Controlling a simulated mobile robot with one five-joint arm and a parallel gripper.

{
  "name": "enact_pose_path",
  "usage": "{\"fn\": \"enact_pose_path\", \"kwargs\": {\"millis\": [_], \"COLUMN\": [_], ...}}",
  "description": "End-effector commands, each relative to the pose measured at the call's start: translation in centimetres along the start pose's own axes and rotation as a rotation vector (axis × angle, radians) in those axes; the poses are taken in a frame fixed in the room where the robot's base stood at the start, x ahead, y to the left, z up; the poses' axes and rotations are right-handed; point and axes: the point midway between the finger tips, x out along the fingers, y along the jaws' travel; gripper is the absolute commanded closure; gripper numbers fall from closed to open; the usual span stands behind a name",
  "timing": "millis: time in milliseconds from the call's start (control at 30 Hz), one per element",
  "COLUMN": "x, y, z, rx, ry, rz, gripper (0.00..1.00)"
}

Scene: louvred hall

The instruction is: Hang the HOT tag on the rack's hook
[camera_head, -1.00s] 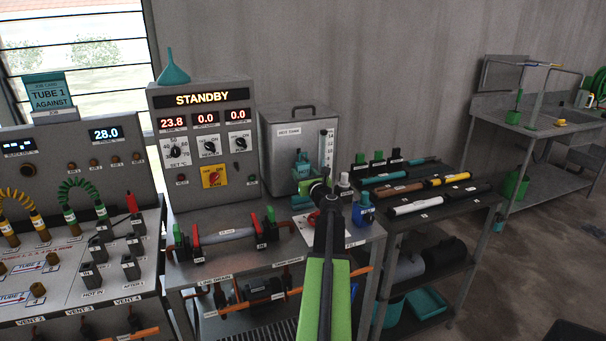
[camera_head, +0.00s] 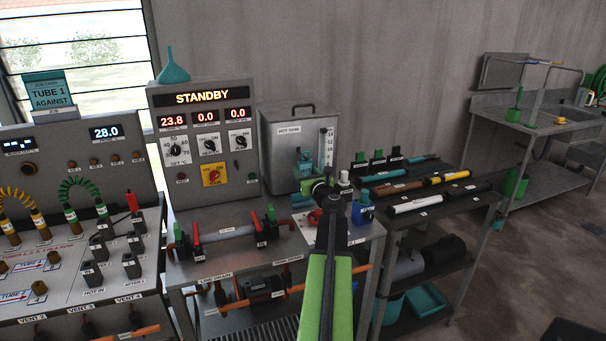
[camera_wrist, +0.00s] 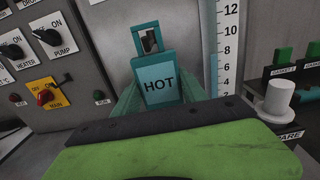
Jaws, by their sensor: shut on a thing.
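The HOT tag (camera_wrist: 158,88) is a teal plate with dark lettering and a narrower top with a window-like opening. It is upright in the wrist view, and small and teal in the head view (camera_head: 304,164), in front of the hot tank. My gripper (camera_head: 316,186) is shut on the tag's lower part. Its green fingers show on both sides of the tag in the wrist view (camera_wrist: 160,100). The fingertip contact is partly hidden by my dark and green wrist. I cannot make out the rack's hook clearly in either view.
The grey hot tank (camera_head: 285,140) stands behind the tag. The control box (camera_head: 203,150) reading STANDBY is to its left. A blue bottle (camera_head: 363,214) stands close right of my gripper. A dark rack table (camera_head: 440,180) with several tubes is further right. Floor beyond is open.

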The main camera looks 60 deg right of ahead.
Motion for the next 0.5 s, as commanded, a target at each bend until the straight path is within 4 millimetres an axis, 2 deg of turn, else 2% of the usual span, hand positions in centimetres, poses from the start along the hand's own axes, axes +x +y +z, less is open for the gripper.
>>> {"fn": "enact_pose_path", "kwargs": {"millis": [100, 500], "x": [-2.0, -7.5], "y": [0.1, 0.2], "z": [0.0, 0.0], "rx": [0.000, 0.000], "ry": [0.000, 0.000], "rz": [-0.002, 0.000], "gripper": [1.00, 1.00]}}
